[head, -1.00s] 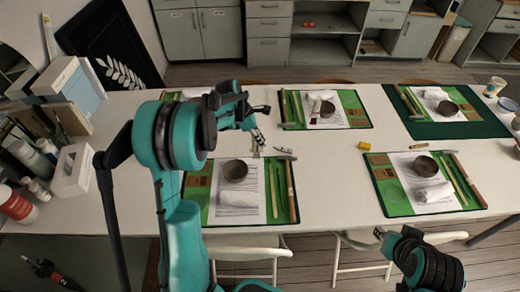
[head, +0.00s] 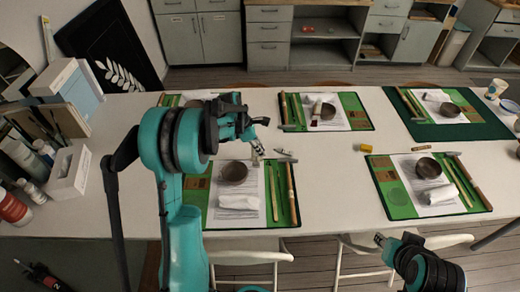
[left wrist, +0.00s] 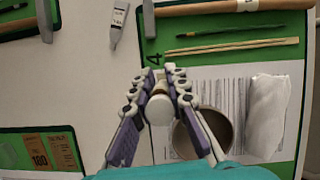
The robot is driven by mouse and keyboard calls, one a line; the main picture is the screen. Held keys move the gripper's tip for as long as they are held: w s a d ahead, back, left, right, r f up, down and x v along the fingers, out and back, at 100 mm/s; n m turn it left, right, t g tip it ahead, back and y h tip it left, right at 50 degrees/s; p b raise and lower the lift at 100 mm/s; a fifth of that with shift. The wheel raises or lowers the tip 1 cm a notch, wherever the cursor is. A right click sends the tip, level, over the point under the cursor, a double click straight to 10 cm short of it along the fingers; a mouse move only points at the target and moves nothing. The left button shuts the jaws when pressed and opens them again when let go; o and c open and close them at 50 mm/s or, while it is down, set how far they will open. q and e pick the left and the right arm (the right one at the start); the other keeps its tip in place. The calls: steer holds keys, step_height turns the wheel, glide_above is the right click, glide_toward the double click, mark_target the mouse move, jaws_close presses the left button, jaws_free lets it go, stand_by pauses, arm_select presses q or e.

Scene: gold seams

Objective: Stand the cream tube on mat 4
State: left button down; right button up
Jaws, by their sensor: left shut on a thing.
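My left gripper (head: 258,150) is over the far edge of mat 4 (head: 222,219). In the left wrist view the fingers (left wrist: 164,75) are closed around a pale tube with a round white end (left wrist: 160,110) facing the camera, which I take to be the cream tube. It looks upright; its lower end is hidden, so I cannot tell whether it touches the mat. The mat's number 4 (left wrist: 153,58) shows just past the fingertips. A bowl (head: 234,171) and a white roll (head: 239,202) lie on this mat. My right gripper (head: 381,239) is low at the front, its fingers unclear.
A grey tube (left wrist: 117,22) lies on the bare table beside the mat. Sticks and a brush (left wrist: 230,31) lie along the mat's side. A yellow block (head: 366,148) stands between mats. Another set mat (head: 397,200) is at right; boxes and bottles crowd the left end.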

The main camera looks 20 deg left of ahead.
arm_select(q)
steer(key=shift+f, duration=0.15)
steer(key=c, duration=1.5)
jaws_free()
steer(key=shift+f, duration=0.1)
steer(key=shift+r, duration=0.3)
steer(key=p+v, duration=0.5)
steer(key=v, duration=0.8)
steer(key=s+d+r+m+t+y, duration=0.2)
steer(key=s+d+r+m, duration=0.5)
steer(key=s+d+m, duration=0.3)
steer(key=s+d+f+m+t+y, duration=0.2)
steer(key=s+d+m+t, duration=0.1)
steer(key=s+m, duration=0.9)
steer(key=shift+s+d+m, duration=0.25)
steer(key=shift+d+m, duration=0.15)
steer(key=shift+m, duration=0.8)
